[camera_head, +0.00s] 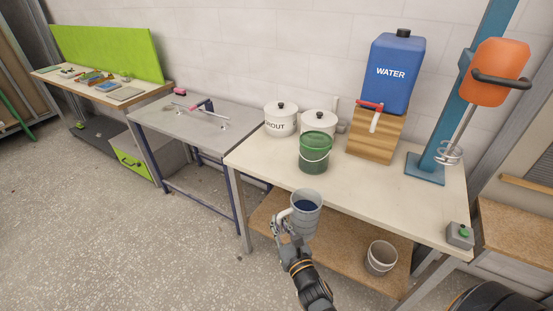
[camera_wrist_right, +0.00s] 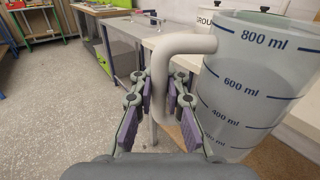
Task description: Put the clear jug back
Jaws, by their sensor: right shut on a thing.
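The clear jug (camera_head: 307,216) is a see-through measuring jug with blue millilitre marks. It also shows large at the right of the wrist view (camera_wrist_right: 258,85). My right gripper (camera_head: 284,226) is shut on the jug's pale handle (camera_wrist_right: 185,45) and holds the jug upright in front of the workbench's front edge. In the wrist view the fingers (camera_wrist_right: 168,95) lie on either side of the handle. Dark blue shows inside the jug in the head view; I cannot tell how full it is. My left gripper is not in view.
The workbench (camera_head: 390,205) carries a green bucket (camera_head: 314,155), white lidded pots including a grout pot (camera_head: 280,122), a blue water container (camera_head: 392,75) on a wooden block, and an orange mixer (camera_head: 497,70). A white bucket (camera_head: 381,257) stands on the lower shelf. The bench's front middle is clear.

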